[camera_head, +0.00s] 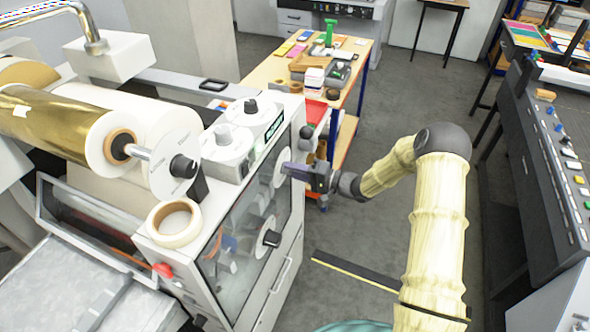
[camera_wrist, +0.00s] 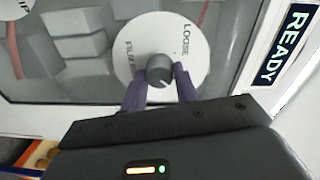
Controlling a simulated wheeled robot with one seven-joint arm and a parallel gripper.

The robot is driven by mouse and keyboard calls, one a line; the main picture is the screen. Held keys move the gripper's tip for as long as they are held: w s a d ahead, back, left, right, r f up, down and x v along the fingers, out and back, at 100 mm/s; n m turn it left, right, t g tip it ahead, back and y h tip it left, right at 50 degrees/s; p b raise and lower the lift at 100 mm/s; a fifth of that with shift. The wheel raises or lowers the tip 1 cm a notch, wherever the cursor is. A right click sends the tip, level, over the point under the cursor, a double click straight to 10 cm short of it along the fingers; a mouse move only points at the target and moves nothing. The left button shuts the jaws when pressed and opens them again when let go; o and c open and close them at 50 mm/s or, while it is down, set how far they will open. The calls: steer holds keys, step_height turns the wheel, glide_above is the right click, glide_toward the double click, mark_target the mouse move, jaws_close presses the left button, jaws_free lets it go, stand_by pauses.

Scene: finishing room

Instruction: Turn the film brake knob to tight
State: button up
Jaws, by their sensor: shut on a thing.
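The film brake knob (camera_wrist: 158,68) is a small dark grey knob on a round white dial (camera_wrist: 192,62) in the wrist view. The dial reads LOOSE on its right and FILM on its left; the rest of the lettering is hidden. A pale mark shows on the knob's lower edge. My gripper (camera_wrist: 160,86) is shut on the knob, with one purple finger on each side. In the head view my gripper (camera_head: 287,170) is at the upper white dial (camera_head: 281,163) on the machine's glazed side and hides its knob.
A second side dial with a black knob (camera_head: 271,238) sits lower on the machine. Two dials (camera_head: 227,145) are on its top. A READY sign (camera_wrist: 283,45) is beside the film brake dial. A gold film roll (camera_head: 50,120) lies left. Open floor (camera_head: 360,225) is right of the machine.

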stand_by(0.4)
steer(key=o, duration=1)
steer(key=shift+c, duration=0.2)
steer(key=b+v, duration=0.6)
steer(key=v, duration=1.1)
steer(key=shift+d, duration=0.25)
steer(key=shift+r, duration=0.1)
